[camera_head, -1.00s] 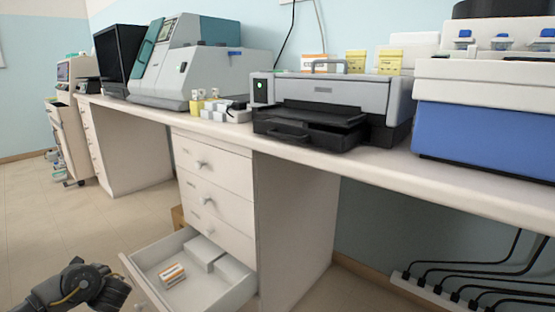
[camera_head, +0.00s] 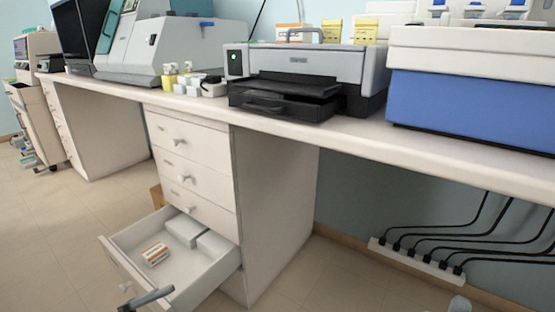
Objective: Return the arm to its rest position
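A dark grey bar, seemingly a finger of my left gripper (camera_head: 146,298), shows at the bottom edge, in front of the open drawer (camera_head: 118,262). The rest of that gripper is cut off, so I cannot tell if it is open or shut. A small grey rounded piece (camera_head: 460,304) at the bottom right may be part of my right arm. My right gripper's fingers are not in view.
The pulled-out bottom drawer holds an orange-and-white box (camera_head: 155,254) and white boxes (camera_head: 186,230). The counter (camera_head: 350,135) carries a printer (camera_head: 310,75) and a blue-and-white machine (camera_head: 470,100). A power strip (camera_head: 412,262) with cables lies beneath.

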